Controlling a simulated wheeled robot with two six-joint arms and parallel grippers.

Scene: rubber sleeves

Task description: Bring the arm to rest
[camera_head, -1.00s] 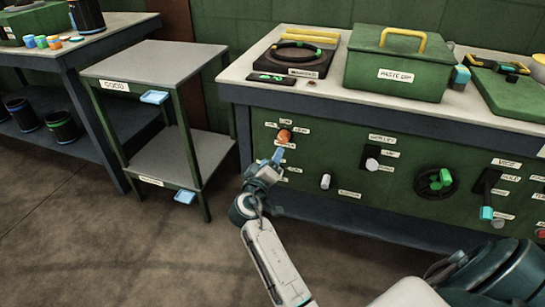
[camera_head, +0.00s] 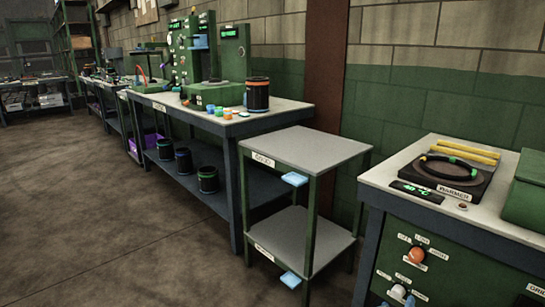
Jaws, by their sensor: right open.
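My right gripper (camera_head: 397,302) only just shows at the bottom edge of the head view, as small blue fingertips set apart. It is open, with nothing visible between the tips. It is low in front of the green panel of the right bench, by a pale knob (camera_head: 398,291) and below an orange knob (camera_head: 416,256). The rest of my right arm is out of the picture. My left gripper is not in view.
The right bench carries a warmer (camera_head: 445,180) with a black ring and yellow bars. A grey two-shelf stand (camera_head: 305,148) is left of it. A long bench (camera_head: 225,125) with machines, canisters and small caps runs along the wall. Open floor (camera_head: 110,210) lies at left.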

